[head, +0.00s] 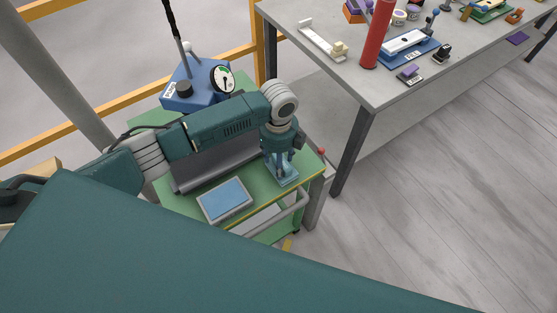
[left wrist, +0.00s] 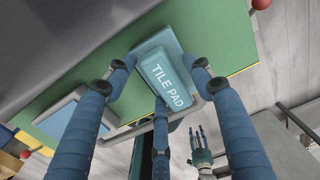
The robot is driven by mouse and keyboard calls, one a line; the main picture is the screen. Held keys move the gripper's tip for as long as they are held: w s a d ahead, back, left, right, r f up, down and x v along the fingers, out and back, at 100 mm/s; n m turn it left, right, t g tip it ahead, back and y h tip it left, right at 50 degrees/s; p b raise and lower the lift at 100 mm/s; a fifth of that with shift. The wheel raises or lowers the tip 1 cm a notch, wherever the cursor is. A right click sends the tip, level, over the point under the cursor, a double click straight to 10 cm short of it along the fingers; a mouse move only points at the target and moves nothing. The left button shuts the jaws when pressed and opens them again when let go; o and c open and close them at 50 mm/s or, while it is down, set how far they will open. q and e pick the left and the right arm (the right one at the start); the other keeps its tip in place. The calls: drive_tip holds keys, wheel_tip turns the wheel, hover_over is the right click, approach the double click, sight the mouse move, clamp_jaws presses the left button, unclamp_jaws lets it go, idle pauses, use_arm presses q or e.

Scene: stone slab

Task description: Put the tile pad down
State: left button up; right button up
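The tile pad (left wrist: 167,78) is a light blue pad with a raised block lettered TILE PAD on a wider base. In the left wrist view it lies between the blue fingers of my left gripper (left wrist: 165,66), whose tips bend in at its sides. In the head view the left gripper (head: 281,158) points down at the right end of the green cart top (head: 310,158), with the pad (head: 284,178) under it. The pad is at or just above the cart top; I cannot tell if it touches. My right gripper (left wrist: 197,140) shows in the left wrist view, its fingers spread and empty.
A blue-faced grey tray (head: 225,200) lies on the cart left of the pad. A blue box with a dial (head: 200,88) stands behind my arm. A grey workbench (head: 375,85) with a red cylinder (head: 377,35) and several small items stands right. Grey floor lies open.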

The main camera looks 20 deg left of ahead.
use_arm(q)
drive_tip(key=shift+r, duration=0.15)
wheel_tip(320, 180, up, 12)
drive_tip(key=b, duration=0.1)
idle(0.4)
idle(0.4)
